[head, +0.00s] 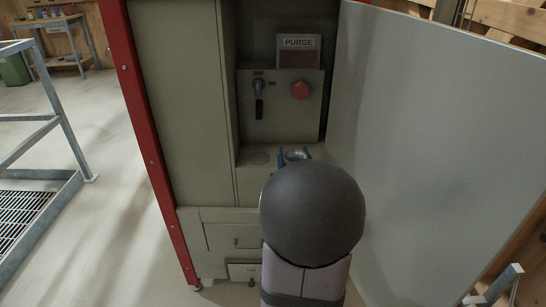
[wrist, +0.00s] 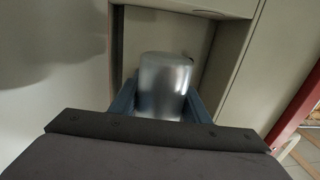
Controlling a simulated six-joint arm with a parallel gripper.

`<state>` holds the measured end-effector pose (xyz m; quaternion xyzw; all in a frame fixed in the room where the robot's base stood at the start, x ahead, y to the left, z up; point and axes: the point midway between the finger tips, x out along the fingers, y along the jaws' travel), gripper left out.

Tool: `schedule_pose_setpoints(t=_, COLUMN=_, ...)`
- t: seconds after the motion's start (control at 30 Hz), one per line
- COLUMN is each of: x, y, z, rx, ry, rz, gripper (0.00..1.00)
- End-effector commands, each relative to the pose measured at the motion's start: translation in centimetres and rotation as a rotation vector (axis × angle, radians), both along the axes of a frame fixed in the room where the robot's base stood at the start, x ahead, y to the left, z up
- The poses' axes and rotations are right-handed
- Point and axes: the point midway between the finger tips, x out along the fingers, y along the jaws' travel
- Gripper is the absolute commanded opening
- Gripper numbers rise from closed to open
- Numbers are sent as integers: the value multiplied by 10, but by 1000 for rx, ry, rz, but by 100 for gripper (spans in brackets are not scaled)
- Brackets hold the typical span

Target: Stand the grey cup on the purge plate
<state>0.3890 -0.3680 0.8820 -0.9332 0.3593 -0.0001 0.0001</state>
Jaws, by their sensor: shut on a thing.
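The grey cup (wrist: 165,80) is a shiny metal cylinder between the two blue fingers of my gripper (wrist: 160,104) in the wrist view. My gripper is shut on it. In the head view the cup's rim (head: 296,154) shows between the blue fingertips, over the right part of the cabinet's ledge. A flat round disc (head: 258,158) lies on the ledge just left of my gripper; it may be the purge plate, but no label on it can be read. The cup's base is hidden in the head view, so I cannot tell whether it touches the ledge.
A PURGE sign (head: 299,42) stands above a control panel (head: 280,120) with a black lever (head: 258,98) and a red button (head: 300,90). The open grey door (head: 430,130) closes off the right side. The cabinet wall (head: 228,90) bounds the ledge at left.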

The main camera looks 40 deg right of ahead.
Motion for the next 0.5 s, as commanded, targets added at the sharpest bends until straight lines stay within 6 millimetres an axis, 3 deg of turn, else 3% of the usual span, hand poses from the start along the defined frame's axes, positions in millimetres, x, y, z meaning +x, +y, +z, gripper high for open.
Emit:
schedule_pose_setpoints(t=0.3, x=77, y=87, z=3, rx=0, ry=0, rz=234, gripper=21)
schedule_pose_setpoints(t=0.5, x=106, y=131, z=8, rx=-1, ry=-1, rz=296, gripper=21)
